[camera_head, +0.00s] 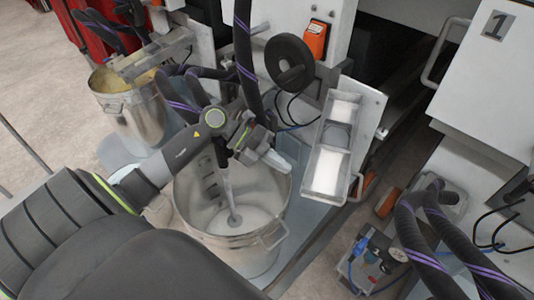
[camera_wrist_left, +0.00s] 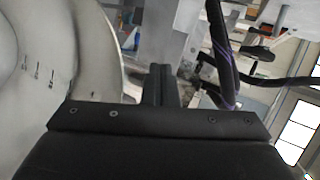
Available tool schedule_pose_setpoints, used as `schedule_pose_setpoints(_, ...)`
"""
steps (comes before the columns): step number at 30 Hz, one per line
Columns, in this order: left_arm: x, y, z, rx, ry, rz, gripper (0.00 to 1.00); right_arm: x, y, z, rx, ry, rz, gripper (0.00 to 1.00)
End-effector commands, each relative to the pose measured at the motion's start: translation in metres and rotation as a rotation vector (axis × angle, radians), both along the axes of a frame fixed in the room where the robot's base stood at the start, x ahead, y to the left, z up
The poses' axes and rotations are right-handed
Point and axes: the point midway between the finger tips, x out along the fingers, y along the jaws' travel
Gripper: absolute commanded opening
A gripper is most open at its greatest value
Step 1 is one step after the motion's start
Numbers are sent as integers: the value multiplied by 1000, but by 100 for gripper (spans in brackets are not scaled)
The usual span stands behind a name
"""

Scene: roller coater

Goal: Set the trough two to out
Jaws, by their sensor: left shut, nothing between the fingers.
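A metal trough (camera_head: 327,170) with pale compartments hangs on the machine at the centre right of the head view. No number shows on it, so I cannot tell whether it is trough two. My left gripper (camera_head: 275,160) is just left of the trough, above the right rim of a large steel bucket. Its fingers are shut together and empty; they also show at the centre of the left wrist view (camera_wrist_left: 160,84). I cannot tell whether the fingertips touch anything. My right gripper is out of view.
The steel bucket (camera_head: 188,206) holds white liquid with a pipe standing in it. A second bucket (camera_head: 140,112) stands at the upper left. Thick black hoses (camera_head: 418,245) and a panel marked 1 (camera_head: 485,75) are at the right.

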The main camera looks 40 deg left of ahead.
Motion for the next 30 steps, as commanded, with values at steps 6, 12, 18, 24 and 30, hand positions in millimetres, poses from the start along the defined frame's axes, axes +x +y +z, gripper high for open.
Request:
schedule_pose_setpoints(6, 7, -24, -15, -3, 0, -1, 0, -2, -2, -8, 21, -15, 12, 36)
schedule_pose_setpoints(12, 10, -31, -19, -1, -1, -1, 0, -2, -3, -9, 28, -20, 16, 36)
schedule_pose_setpoints(18, 10, -32, -19, 1, 1, -1, 0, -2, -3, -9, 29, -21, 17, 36)
schedule_pose_setpoints(24, 10, -35, -18, -1, -1, -1, 0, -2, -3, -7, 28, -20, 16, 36)
schedule_pose_setpoints(30, 12, -59, -17, -4, -1, -2, 0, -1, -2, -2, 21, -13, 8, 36)
